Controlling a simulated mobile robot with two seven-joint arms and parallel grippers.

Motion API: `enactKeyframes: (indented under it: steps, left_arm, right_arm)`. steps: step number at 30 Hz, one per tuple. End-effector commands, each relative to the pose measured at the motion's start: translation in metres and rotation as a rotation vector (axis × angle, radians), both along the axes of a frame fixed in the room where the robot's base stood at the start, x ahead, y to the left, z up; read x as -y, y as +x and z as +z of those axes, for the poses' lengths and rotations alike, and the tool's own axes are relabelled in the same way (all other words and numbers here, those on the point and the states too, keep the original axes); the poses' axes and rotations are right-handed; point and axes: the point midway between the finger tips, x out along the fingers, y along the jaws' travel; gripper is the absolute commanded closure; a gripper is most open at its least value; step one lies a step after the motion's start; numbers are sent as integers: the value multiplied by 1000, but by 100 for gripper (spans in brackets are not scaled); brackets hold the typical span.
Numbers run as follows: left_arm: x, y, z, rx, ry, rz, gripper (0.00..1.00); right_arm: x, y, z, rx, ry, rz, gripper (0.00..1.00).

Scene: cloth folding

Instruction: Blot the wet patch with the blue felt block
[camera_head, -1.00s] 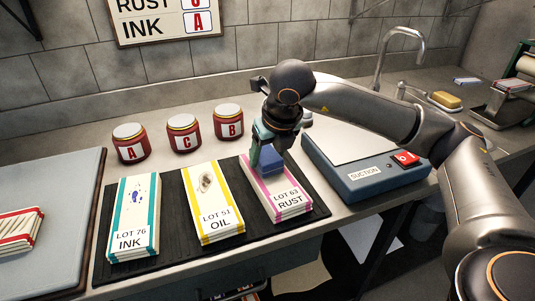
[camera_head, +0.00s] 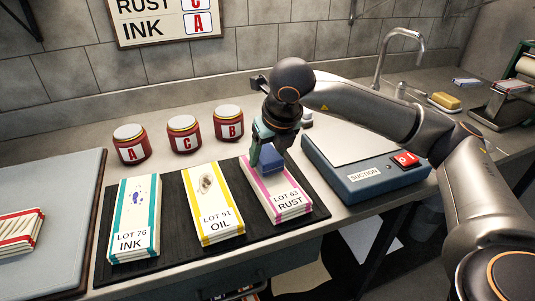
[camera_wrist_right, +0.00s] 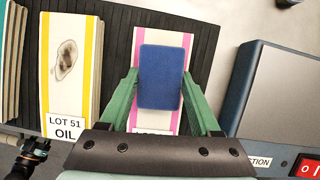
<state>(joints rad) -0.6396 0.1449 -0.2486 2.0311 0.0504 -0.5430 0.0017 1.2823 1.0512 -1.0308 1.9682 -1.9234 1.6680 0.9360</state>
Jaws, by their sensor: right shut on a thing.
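My right gripper (camera_head: 268,143) is shut on the blue felt block (camera_head: 266,158), with its green fingers on both sides of the block. It holds the block over the far part of the pink-striped cloth stack (camera_head: 278,195), labelled LOT 63 RUST. In the right wrist view, the block (camera_wrist_right: 160,77) covers most of that cloth's (camera_wrist_right: 152,28) width. No wet patch shows on the uncovered part; whatever lies under the block is hidden. I cannot tell whether the block touches the cloth.
A yellow-striped OIL stack (camera_head: 213,207) with a brown stain and a teal-striped INK stack (camera_head: 137,215) with dark blue spots share the black mat (camera_head: 173,196). The SUCTION box (camera_head: 355,174) stands close on the right. Jars A, B and C (camera_head: 183,134) stand behind.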

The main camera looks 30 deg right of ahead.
Motion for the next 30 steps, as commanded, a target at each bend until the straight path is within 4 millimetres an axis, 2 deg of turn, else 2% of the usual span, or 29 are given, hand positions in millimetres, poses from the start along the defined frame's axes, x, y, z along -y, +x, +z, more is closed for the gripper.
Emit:
enactKeyframes:
  steps: [3, 19, 30]
  left_arm:
    - [0, 0, 10, 1, 0, 0, 50]
    - [0, 1, 38, 3, -1, 0, 50]
    - [0, 1, 40, 3, -1, 0, 50]
  right_arm:
    - [0, 0, 14, 2, 1, 0, 81]
    - [0, 1, 57, 3, 2, 0, 81]
    - [0, 0, 61, 3, 1, -1, 81]
